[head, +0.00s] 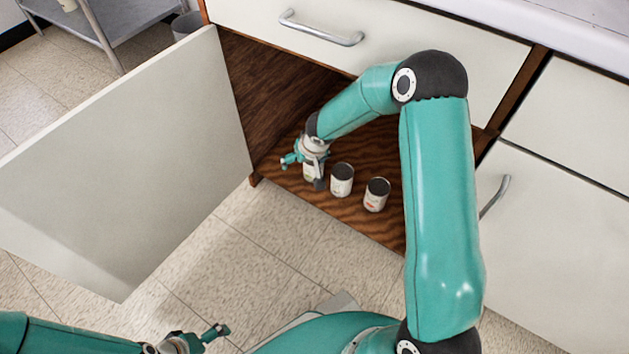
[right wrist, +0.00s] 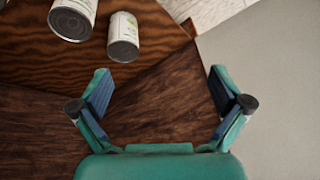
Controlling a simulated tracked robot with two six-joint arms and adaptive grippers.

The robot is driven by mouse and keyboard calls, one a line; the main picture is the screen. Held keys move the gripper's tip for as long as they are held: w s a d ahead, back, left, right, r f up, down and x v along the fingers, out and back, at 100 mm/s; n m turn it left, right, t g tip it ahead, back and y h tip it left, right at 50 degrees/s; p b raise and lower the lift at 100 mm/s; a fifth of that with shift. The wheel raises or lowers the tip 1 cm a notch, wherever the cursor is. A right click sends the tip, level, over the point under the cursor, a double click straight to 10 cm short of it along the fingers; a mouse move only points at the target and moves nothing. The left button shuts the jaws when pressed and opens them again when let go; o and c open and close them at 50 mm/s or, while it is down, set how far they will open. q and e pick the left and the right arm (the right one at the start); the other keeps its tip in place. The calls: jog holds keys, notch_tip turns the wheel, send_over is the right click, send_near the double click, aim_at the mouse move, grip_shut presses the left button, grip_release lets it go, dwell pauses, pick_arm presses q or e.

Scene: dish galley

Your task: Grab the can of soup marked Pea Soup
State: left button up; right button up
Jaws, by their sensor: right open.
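Three small pale-labelled cans stand on the wooden cabinet floor. In the head view the left can (head: 309,172) is partly hidden by my right gripper (head: 303,170); the middle can (head: 342,181) and the right can (head: 376,196), which has a red mark, stand clear. The label words are too small to read. In the right wrist view my right gripper (right wrist: 160,88) is open and empty. A can with faint green print (right wrist: 124,36) and another can, cut by the top edge (right wrist: 75,15), lie beyond its fingers. My left gripper (head: 203,338) is at the bottom left, its opening unclear.
The open white door (head: 135,165) stands left of the cabinet. A drawer front (head: 390,35) is above the opening and a closed door (head: 550,230) to the right. The tiled floor (head: 235,245) in front is clear.

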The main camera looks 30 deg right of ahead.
jog(key=w+d+f+m+t+h+b, duration=0.1)
jog(key=w+d+f+h+b, duration=0.1)
jog(key=w+d+b, duration=0.4)
jog(key=w+d+f+p, duration=0.1)
jog(key=f, duration=0.2)
jog(key=d+f+p, duration=0.1)
jog(key=f, duration=0.2)
jog(key=w+d+f+p, duration=0.1)
jog(key=f, duration=0.2)
jog(key=shift+w+d+p, duration=0.1)
jog(key=shift+w+p, duration=0.2)
jog(key=shift+w+f, duration=0.2)
jog(key=shift+f, duration=0.2)
jog(key=shift+w+d+f+p, duration=0.1)
jog(key=shift+d+f+p, duration=0.05)
jog(key=shift+f+p, duration=0.25)
jog(key=x, duration=0.3)
jog(key=shift+s+f, duration=0.25)
jog(key=shift+f, duration=0.05)
jog(key=shift+w+d+f, duration=0.2)
jog(key=shift+w+f, duration=0.1)
jog(key=shift+f, duration=0.2)
pick_arm(q)
notch_tip(320, 180, down, 4)
jog(key=shift+r, duration=0.2)
pick_arm(e)
jog(key=shift+c, duration=0.2)
